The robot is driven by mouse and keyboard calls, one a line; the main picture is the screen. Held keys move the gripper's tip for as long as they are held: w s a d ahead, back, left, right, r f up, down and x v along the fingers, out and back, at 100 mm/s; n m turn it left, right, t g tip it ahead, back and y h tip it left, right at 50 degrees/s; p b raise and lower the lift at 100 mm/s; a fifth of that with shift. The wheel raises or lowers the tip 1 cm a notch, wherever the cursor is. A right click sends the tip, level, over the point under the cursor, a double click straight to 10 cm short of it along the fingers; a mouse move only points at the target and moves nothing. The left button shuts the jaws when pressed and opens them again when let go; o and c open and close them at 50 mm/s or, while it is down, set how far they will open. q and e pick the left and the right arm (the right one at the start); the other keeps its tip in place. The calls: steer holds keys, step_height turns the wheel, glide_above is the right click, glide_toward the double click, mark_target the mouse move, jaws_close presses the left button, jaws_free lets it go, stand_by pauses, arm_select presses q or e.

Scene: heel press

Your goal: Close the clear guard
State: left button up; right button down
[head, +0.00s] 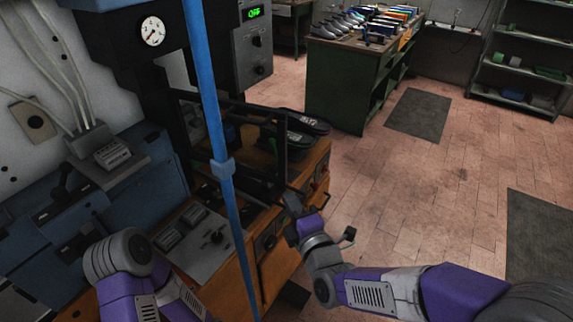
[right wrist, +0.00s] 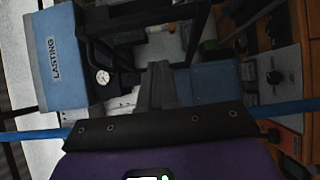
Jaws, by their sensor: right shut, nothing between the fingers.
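The clear guard (head: 283,145) shows in the head view as a dark frame at the front of the press, in the middle left. Its panel is see-through, and I cannot tell exactly how far it stands open. My right gripper (head: 291,200) is shut and empty, close to the guard's lower right corner; I cannot tell whether it touches. In the right wrist view my shut fingers (right wrist: 158,85) point toward the press, with dark bars above them. My left arm shows at the lower left of the head view, but its gripper is not visible.
A blue upright pole (head: 208,90) crosses in front of the press. A gauge (head: 151,31) and a control box (head: 254,45) reading OFF sit above. Dark shoe forms (head: 300,121) lie on the wooden bench behind the guard.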

steer(key=shift+w+p, duration=0.7)
steer(key=shift+p, duration=1.25)
glide_toward(281, 164)
steer(key=a+x, duration=0.1)
steer(key=x, duration=0.4)
steer(key=shift+w+d+p, duration=0.3)
steer(key=shift+w+p, duration=0.1)
steer(key=shift+p, duration=0.05)
